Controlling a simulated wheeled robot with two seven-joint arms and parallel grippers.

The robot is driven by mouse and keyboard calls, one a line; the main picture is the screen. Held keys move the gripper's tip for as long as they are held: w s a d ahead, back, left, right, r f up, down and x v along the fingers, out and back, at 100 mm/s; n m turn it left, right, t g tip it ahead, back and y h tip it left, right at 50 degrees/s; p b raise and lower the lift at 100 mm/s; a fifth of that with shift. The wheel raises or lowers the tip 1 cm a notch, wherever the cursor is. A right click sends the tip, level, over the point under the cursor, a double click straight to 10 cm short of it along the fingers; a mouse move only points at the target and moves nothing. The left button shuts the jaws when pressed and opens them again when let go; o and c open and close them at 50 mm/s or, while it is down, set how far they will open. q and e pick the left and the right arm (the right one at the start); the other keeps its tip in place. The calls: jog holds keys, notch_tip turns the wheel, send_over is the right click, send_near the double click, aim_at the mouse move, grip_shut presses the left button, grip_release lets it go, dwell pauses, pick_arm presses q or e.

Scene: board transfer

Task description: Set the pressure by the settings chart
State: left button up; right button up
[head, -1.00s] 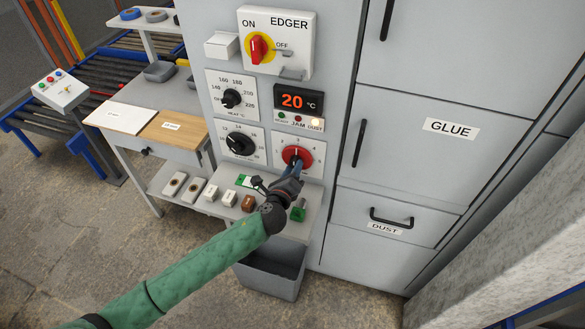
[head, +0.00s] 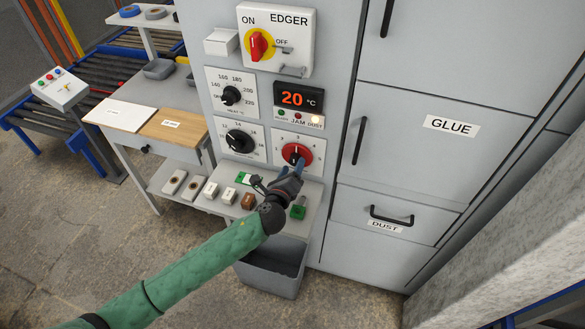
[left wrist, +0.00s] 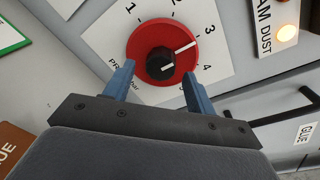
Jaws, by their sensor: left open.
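The red pressure dial (head: 292,152) is on a white plate at the lower right of the edger panel. In the left wrist view the red dial (left wrist: 137,62) has a black centre knob, and its white line points at about 3. My left gripper (head: 301,168) is open just in front of the dial's lower part. In the left wrist view the blue fingers of my left gripper (left wrist: 158,84) are spread to either side of the dial's near edge, with nothing between them. Whether they touch it I cannot tell. No settings chart is readable. My right gripper is not in view.
A black dial (head: 238,141) sits left of the red one, and a heat dial (head: 231,95) above that. The display (head: 297,95) reads 20 °C. A shelf below holds small blocks and a green piece (head: 297,212). A grey bin (head: 270,268) stands underneath.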

pick_arm(q)
jog(key=b+v, duration=0.2)
jog(key=v, duration=0.5)
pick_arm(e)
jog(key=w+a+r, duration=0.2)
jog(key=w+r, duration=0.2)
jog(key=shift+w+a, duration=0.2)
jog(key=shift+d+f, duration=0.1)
